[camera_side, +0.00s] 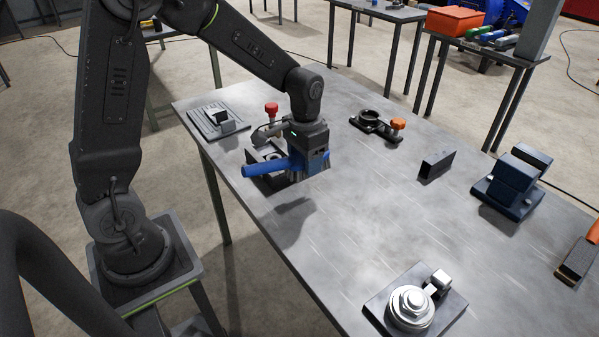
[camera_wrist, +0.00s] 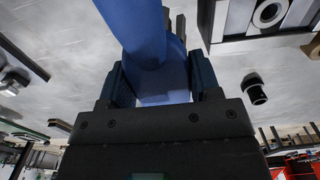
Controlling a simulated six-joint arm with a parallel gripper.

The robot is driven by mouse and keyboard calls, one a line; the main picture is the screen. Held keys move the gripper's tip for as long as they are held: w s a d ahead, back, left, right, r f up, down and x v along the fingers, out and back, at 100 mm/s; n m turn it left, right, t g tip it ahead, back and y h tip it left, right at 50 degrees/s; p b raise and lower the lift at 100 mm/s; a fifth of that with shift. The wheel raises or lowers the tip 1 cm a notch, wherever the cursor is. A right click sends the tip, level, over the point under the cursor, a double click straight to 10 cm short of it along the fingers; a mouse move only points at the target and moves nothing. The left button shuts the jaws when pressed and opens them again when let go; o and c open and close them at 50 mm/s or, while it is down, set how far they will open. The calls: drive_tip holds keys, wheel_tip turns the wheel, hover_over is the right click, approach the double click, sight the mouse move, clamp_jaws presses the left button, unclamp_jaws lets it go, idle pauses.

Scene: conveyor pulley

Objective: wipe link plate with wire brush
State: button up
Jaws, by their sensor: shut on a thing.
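My gripper (camera_side: 308,165) is shut on the wire brush (camera_side: 262,169), whose thick blue handle sticks out to the left, above the table. The blue handle also fills the space between the jaws in the wrist view (camera_wrist: 165,82). The bristles are mostly hidden by the gripper in the side view. Behind and below the brush is a dark fixture (camera_side: 258,154) with a red knob (camera_side: 271,109), partly covered by the gripper. The link plate cannot be told for certain; it may be in this fixture. Contact between brush and fixture cannot be made out.
The metal table (camera_side: 370,215) is clear in its middle.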

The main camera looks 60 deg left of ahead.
drive_tip(key=r, duration=0.4)
drive_tip(key=a+r, duration=0.1)
drive_tip(key=r, duration=0.1)
drive_tip(key=shift+w+r, duration=0.15)
drive_tip(key=shift+w, duration=0.15)
drive_tip(key=w+a+n, duration=0.2)
drive_tip(key=w+a, duration=0.3)
drive_tip(key=a, duration=0.5)
drive_tip(key=n, duration=0.7)
hover_over(215, 110)
drive_tip(key=s, duration=0.4)
drive_tip(key=shift+w+a+f, duration=0.1)
drive_tip(key=shift+f, duration=5.8)
drive_tip(key=shift+w+f, duration=0.3)
drive_tip(key=shift+f, duration=0.4)
drive_tip(key=shift+w, duration=1.7)
drive_tip(key=shift+s, duration=2.05)
wheel_tip(215, 110, up, 8)
drive_tip(key=shift+r, duration=0.1)
